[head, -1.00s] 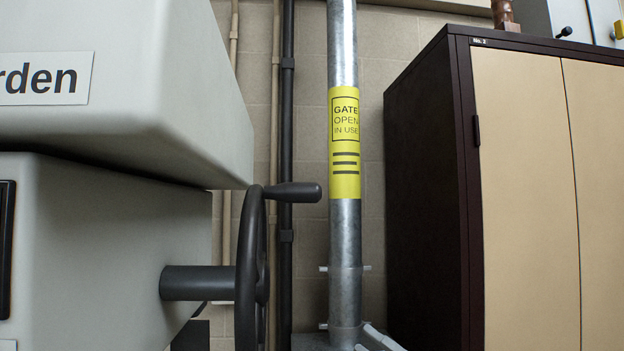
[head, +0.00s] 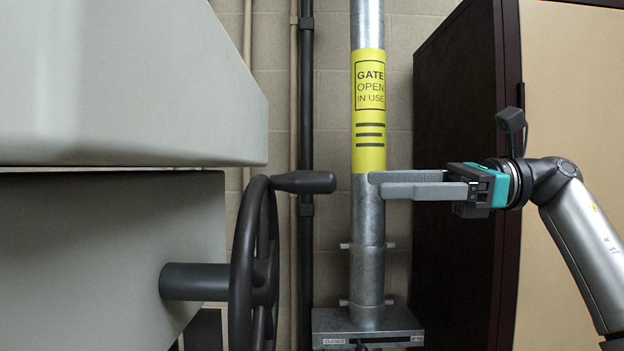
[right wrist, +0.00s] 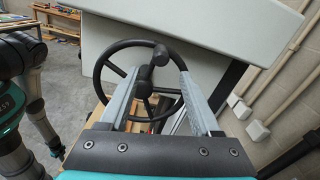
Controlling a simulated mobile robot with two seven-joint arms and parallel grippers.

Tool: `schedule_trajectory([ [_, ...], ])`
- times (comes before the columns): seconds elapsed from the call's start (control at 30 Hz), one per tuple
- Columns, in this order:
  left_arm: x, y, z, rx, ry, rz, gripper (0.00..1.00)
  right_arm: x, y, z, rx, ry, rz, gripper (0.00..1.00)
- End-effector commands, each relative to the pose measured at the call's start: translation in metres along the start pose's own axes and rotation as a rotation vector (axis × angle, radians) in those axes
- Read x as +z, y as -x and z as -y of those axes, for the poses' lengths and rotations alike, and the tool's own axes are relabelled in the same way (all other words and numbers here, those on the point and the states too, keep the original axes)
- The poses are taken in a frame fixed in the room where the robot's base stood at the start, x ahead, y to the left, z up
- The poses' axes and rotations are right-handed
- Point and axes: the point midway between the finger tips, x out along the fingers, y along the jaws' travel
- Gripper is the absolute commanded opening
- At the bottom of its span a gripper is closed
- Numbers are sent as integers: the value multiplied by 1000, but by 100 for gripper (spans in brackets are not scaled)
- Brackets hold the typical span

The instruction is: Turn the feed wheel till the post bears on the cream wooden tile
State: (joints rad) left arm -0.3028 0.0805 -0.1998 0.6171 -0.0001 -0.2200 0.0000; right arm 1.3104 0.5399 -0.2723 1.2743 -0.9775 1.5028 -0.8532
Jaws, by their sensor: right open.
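The feed wheel (head: 243,265) is a dark spoked handwheel, seen nearly edge-on on a short shaft (head: 195,281) from the grey machine. Its crank handle (head: 303,182) sits at the top and points right. My right gripper (head: 372,184) is open and empty, to the right of the handle and apart from it, fingers pointing left. In the right wrist view the wheel (right wrist: 100,78) lies ahead, with the handle (right wrist: 160,55) showing between the open fingers (right wrist: 152,85). The post and the cream wooden tile cannot be made out.
A galvanised pipe (head: 368,225) with a yellow label stands behind my right fingers. The grey machine housing (head: 130,100) overhangs the wheel at upper left. A dark-sided cabinet (head: 455,130) stands at right. Wall pipes (head: 305,120) run behind the wheel.

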Motion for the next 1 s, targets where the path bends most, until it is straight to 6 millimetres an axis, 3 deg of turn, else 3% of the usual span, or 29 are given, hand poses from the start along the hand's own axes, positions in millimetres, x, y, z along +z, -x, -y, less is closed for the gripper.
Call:
schedule_trajectory([
  [0.3,-1,14,1,-1,0,0,0,2,-69,0,3,-2,3,64],
  [0.5,-2,19,1,-1,0,-1,0,1,-96,0,2,-4,3,64],
  [0.93,-6,20,1,-1,0,-6,0,0,-105,0,0,-3,3,64],
  [1.0,-6,20,1,-1,0,-7,0,0,-104,0,-1,-3,3,56],
])
